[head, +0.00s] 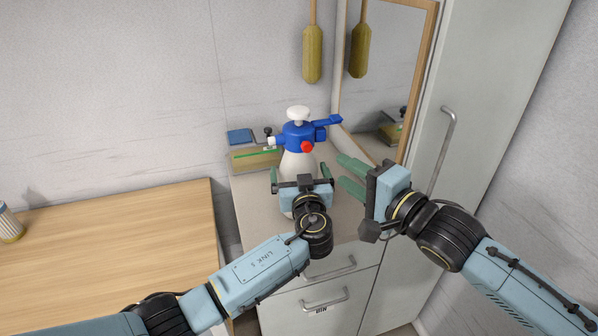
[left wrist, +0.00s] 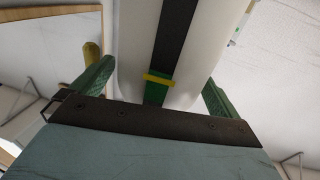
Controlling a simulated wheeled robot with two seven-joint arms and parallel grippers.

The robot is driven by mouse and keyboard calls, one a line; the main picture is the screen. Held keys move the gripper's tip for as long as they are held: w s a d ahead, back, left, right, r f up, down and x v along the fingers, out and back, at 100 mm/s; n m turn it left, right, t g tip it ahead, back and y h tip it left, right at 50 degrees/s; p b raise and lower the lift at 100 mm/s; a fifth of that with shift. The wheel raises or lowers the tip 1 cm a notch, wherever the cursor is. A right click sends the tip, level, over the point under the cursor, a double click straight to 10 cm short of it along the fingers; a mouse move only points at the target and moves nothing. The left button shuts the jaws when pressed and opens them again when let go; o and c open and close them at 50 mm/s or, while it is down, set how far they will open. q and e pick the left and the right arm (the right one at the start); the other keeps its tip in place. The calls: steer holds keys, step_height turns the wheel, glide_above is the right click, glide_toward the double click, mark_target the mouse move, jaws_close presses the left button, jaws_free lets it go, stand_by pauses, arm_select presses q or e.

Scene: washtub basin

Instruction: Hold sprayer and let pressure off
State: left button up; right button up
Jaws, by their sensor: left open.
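The sprayer (head: 297,160) stands upright on the cabinet top, with a white bottle, a blue head (head: 299,136), a white pump knob (head: 298,113) and a red part (head: 307,147) at the front. My left gripper (head: 302,180) is open in front of the bottle, its fingers on either side. In the left wrist view the white bottle (left wrist: 214,45), with a dark strip and a green and yellow mark, lies between the green fingers (left wrist: 155,85). My right gripper (head: 348,177) is open and empty to the right of the sprayer. The lower bottle is hidden by my left gripper.
A box with a blue item (head: 240,136) stands behind left on the cabinet top (head: 246,205). A mirror (head: 398,50) and a tall grey cabinet (head: 480,110) bound the right. A wooden table (head: 110,245) is at left. A yellow brush (head: 312,55) hangs on the wall.

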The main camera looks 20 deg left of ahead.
arm_select(q)
steer(key=shift+w+a, duration=0.15)
steer(key=shift+w, duration=0.15)
steer(key=shift+c, duration=0.4)
steer(key=c, duration=1.3)
